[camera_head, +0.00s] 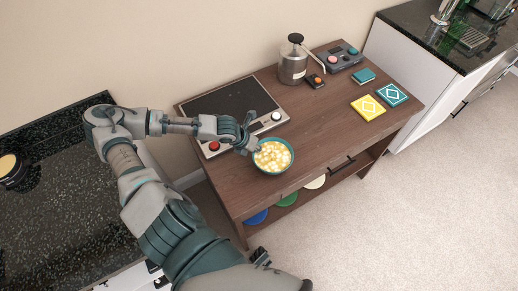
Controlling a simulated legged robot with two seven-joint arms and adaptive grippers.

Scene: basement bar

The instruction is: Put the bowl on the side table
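A teal bowl (287,163) filled with yellow and white pieces shows near the front edge of the brown wooden side table (325,135). It looks upright. I cannot tell whether it rests on the tabletop or is just above it. My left gripper (251,136) reaches in from the left, with its fingers at the bowl's upper-left rim. The fingers are small and partly overlap the rim, so I cannot tell whether they grip it. My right gripper is not in view.
Behind the gripper lies a black cooktop panel (232,103) with a red knob. A metal grinder (293,62), a grey device (338,57), a teal box (364,75) and yellow (369,107) and teal (392,94) tiles stand farther right. The table's middle right is clear. Dark counters flank it.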

